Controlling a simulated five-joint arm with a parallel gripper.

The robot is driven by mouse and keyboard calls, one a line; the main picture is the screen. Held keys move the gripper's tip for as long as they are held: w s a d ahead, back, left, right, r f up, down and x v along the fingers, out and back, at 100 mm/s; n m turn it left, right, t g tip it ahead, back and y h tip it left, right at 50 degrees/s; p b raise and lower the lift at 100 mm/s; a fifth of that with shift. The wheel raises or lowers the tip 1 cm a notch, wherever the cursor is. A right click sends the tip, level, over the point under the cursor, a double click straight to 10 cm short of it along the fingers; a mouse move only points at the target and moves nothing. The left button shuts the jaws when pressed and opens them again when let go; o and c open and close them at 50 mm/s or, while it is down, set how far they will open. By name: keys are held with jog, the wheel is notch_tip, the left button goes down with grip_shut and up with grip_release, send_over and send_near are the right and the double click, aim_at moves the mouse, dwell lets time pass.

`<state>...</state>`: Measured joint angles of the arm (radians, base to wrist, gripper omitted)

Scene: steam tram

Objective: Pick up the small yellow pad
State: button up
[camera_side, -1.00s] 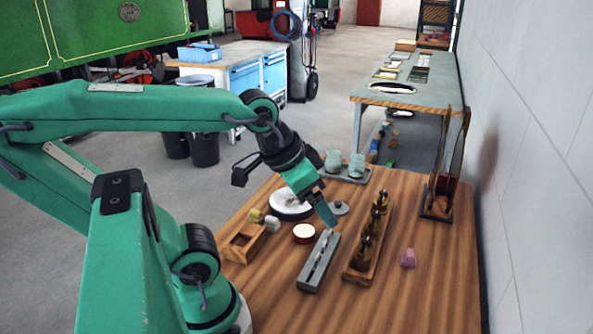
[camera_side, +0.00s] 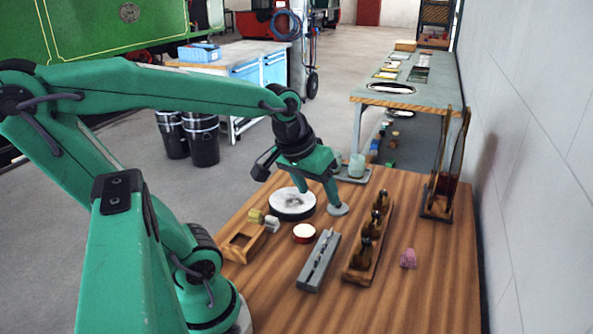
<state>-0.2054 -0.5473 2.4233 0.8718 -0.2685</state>
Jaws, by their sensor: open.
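The small yellow pad (camera_side: 256,216) sits at the left part of the wooden table, by the far end of a wooden tray (camera_side: 232,252) with a square opening. A pale grey pad (camera_side: 272,224) is right beside it. My gripper (camera_side: 318,196) is open and empty, with its fingers pointing down. It is to the right of the yellow pad and farther back, by a black-rimmed round white dish (camera_side: 292,206) and a small grey disc (camera_side: 338,209). One fingertip overlaps the disc in the picture; I cannot tell whether they touch.
A red-and-white round tin (camera_side: 304,233), a grey slotted block (camera_side: 312,278) and a wooden rack of dark bottles (camera_side: 352,272) stand to the right. A pink pad (camera_side: 408,259) lies farther right. A glass (camera_side: 357,165) stands behind my gripper. The front right table is clear.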

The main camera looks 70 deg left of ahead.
jog(key=w+a+f+n+g, duration=0.2)
jog(key=a+f+n, duration=0.1)
jog(key=a+n, duration=0.5)
jog(key=n+g+h, duration=0.1)
jog(key=n+g, duration=0.1)
jog(key=n, duration=1.2)
send_over(255, 211)
notch_tip(255, 211, down, 12)
jog(key=shift+d+f, duration=0.1)
jog(key=shift+w+f, duration=0.1)
jog(key=shift+f, duration=1.2)
jog(key=shift+f, duration=0.1)
jog(key=shift+f, duration=2.5)
jog(key=shift+c, duration=0.2)
jog(key=c, duration=1)
